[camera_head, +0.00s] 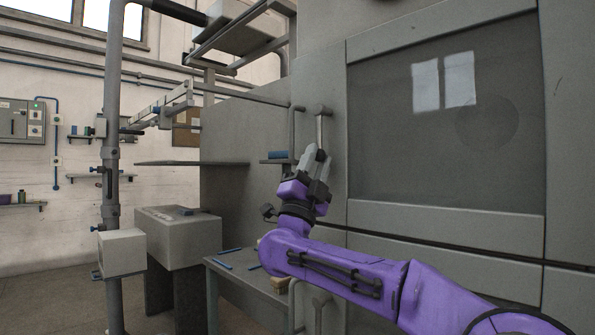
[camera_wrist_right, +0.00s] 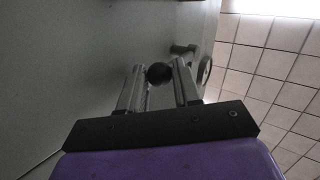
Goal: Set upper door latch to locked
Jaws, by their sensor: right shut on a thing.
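The upper door latch (camera_head: 321,128) is a pale lever on the grey machine front, just left of the windowed door (camera_head: 365,140). In the head view it runs straight down from a pivot near its top, and its lower end is hidden by my gripper. My right gripper (camera_head: 317,154) is at that lower end, fingers pointing up. In the right wrist view, a black ball knob (camera_wrist_right: 158,74) sits between the two fingers of the right gripper (camera_wrist_right: 159,83), which are shut on it. My left gripper is in neither view.
A vertical bar handle (camera_head: 292,130) and a small shelf with a blue item (camera_head: 278,155) are close left of the gripper. A small table (camera_head: 232,272) with blue rods stands below. A grey box unit (camera_head: 178,232) and a post (camera_head: 112,130) stand further left.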

